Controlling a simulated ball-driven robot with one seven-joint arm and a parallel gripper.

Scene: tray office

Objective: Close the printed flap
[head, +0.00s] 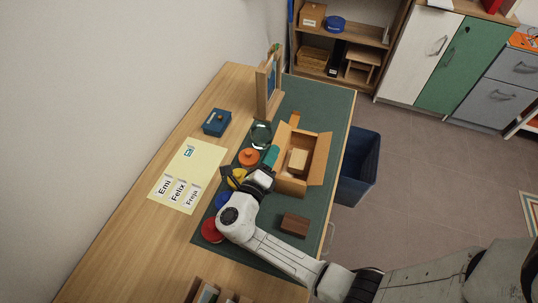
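An open cardboard box (294,188) stands on the green mat, with a pale block (298,160) inside. My gripper (238,178) is just left of the box's near left corner, over a yellow round object. Its dark fingers are small and partly hidden, so I cannot tell whether they are open.
Orange (249,157), blue (223,200) and red (212,230) round objects line the mat's left side. A brown block (295,225) lies nearer. A blue bin (359,168) stands on the floor at right.

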